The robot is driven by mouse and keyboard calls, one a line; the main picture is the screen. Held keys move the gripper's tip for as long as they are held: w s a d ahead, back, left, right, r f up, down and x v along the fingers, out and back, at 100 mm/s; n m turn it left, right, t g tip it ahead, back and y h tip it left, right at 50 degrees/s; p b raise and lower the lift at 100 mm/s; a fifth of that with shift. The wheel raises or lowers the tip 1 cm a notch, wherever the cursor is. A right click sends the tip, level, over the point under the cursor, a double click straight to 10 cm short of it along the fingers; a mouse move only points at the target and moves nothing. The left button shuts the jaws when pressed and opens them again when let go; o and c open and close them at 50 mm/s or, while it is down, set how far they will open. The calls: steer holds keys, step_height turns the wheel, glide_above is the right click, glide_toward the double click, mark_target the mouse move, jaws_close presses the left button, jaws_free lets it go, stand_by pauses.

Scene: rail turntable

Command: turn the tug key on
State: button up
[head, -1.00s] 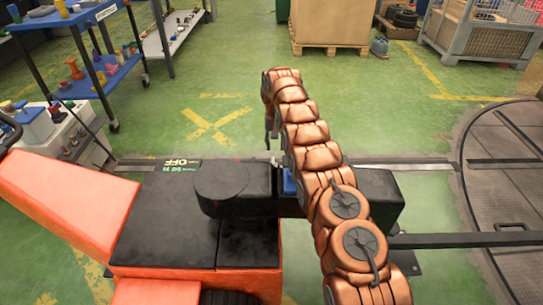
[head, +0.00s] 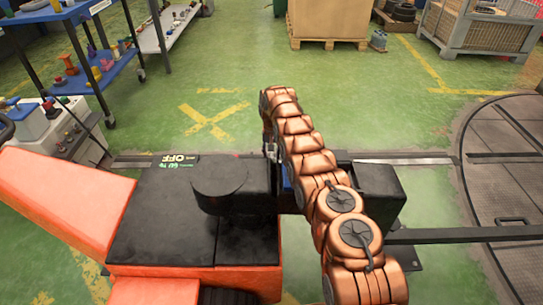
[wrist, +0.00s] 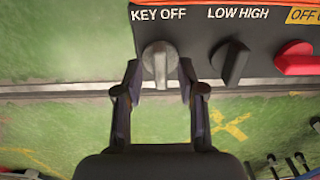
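The tug key (wrist: 160,62) is a light grey metal knob under the "KEY OFF" lettering on a dark panel (wrist: 205,50) in the wrist view. Its grip stands upright in the picture. My gripper (wrist: 160,70) is open, with one fingertip on each side of the key. The lower end of the key lies between the tips, with a gap visible on both sides. The tug (head: 165,235), orange with black covers, shows in the head view. My arm hides the key there.
A black "LOW HIGH" knob (wrist: 230,62) and a red knob (wrist: 294,60) sit right of the key on the same panel. A blue shelf cart (head: 85,80) stands at the upper left. Rails and a round turntable (head: 505,200) lie at the right.

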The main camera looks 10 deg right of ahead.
steer(key=shift+f, duration=0.35)
jaws_close()
